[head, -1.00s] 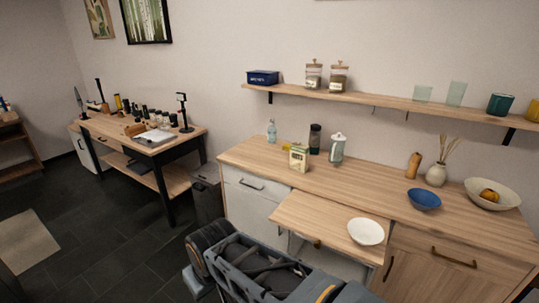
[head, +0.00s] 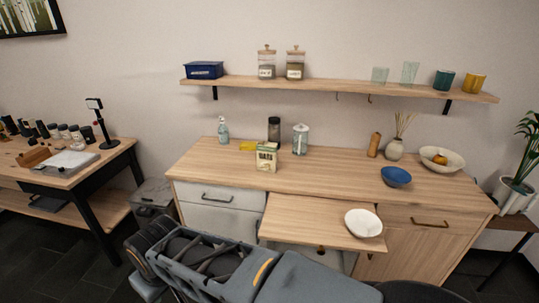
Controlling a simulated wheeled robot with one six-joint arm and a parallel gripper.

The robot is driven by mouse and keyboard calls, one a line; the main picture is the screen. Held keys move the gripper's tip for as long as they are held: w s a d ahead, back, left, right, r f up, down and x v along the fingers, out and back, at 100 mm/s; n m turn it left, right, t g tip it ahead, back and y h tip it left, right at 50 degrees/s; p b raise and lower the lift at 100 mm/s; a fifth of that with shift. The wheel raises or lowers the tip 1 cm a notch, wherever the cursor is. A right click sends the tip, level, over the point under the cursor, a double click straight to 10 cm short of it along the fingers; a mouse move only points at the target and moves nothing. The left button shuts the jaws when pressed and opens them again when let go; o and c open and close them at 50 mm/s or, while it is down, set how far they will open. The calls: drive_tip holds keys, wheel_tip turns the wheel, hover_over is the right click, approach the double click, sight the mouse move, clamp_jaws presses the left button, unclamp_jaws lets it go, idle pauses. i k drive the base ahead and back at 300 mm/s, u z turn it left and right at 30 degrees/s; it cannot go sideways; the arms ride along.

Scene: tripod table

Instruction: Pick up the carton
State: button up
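The carton (head: 266,158) is a small upright box, cream and dark green with dark lettering on its front. It stands on the wooden counter (head: 330,165), left of the middle, near the front edge and above the pulled-out board. A yellow item (head: 248,146) lies just behind it to the left, and a dark jar (head: 274,129) stands behind it. Parts of my own folded arm show at the bottom, well in front of the counter and apart from the carton. I cannot make out my gripper's fingertips.
A pull-out board (head: 310,218) juts from the counter front with a white bowl (head: 363,223) on it. A white-lidded canister (head: 300,138) and soap bottle (head: 223,130) stand near the carton. A shelf (head: 340,90) hangs above. A blue bowl (head: 397,177) sits farther right.

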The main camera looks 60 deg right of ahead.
sight(266, 152)
drive_tip(key=z, duration=0.85)
drive_tip(key=i, duration=0.9)
drive_tip(key=z, duration=1.05)
